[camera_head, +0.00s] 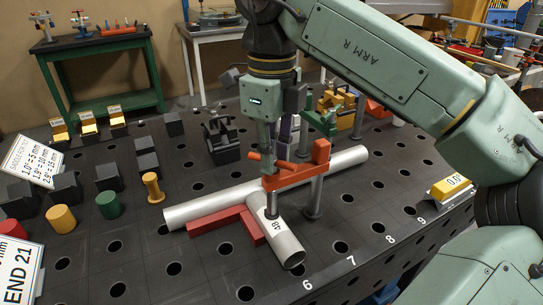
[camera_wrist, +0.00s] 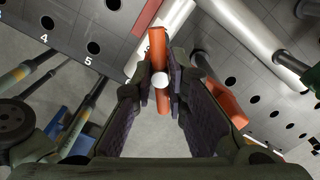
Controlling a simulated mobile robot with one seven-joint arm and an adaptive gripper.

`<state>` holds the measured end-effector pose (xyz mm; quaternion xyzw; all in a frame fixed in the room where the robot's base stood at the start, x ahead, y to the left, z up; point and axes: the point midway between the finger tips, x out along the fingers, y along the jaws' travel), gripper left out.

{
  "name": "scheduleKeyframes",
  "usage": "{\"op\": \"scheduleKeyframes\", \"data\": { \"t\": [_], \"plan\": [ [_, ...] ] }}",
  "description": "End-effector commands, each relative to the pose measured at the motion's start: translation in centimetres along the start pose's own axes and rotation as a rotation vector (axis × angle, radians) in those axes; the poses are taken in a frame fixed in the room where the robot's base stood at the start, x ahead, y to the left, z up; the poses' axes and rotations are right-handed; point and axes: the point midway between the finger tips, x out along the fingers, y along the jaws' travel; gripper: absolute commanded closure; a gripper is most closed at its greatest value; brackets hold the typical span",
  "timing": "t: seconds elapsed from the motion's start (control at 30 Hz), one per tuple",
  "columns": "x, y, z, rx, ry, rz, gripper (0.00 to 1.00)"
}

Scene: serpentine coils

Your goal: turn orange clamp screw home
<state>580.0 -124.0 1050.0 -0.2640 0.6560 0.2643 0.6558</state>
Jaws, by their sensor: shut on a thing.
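The orange clamp (camera_head: 315,165) stands on a steel post (camera_head: 314,198) over the joint of the silver pipes. Its arm reaches left over the short pipe marked 4B. The orange cross-bar of the clamp screw (camera_head: 284,165) shows at the arm's left end. My gripper (camera_head: 272,150) points down over it. In the wrist view my gripper (camera_wrist: 160,76) is shut on the orange cross-bar (camera_wrist: 158,45), with a pale round screw head (camera_wrist: 160,81) between the fingertips. The orange clamp arm also shows at right in the wrist view (camera_wrist: 225,103).
The long silver pipe (camera_head: 345,160) crosses the black holed table, with the short pipe (camera_head: 283,240) joining it. A red square (camera_head: 214,221) lies beside them. Several dark blocks, a yellow spool (camera_head: 153,187) and a green cylinder (camera_head: 108,205) stand to the left.

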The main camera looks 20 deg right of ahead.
Motion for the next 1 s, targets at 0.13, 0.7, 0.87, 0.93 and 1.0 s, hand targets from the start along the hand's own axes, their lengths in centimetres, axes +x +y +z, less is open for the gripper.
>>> {"op": "scheduleKeyframes", "data": {
  "t": [0.13, 0.7, 0.87, 0.93, 1.0],
  "plan": [
    [-0.09, -0.11, -0.01, 0.073, -0.002, -0.004, 1.0],
    [-0.13, -0.11, -0.01, 0.14, -0.002, -0.003, 1.0],
    [-0.14, -0.11, -0.01, 0.139, -0.002, -0.004, 0.84],
    [-0.12, -0.1, -0.02, 0.138, -0.002, -0.003, 0.79],
    [-0.1, -0.08, -0.02, 0.138, -0.001, -0.003, 0.74]
  ]
}}
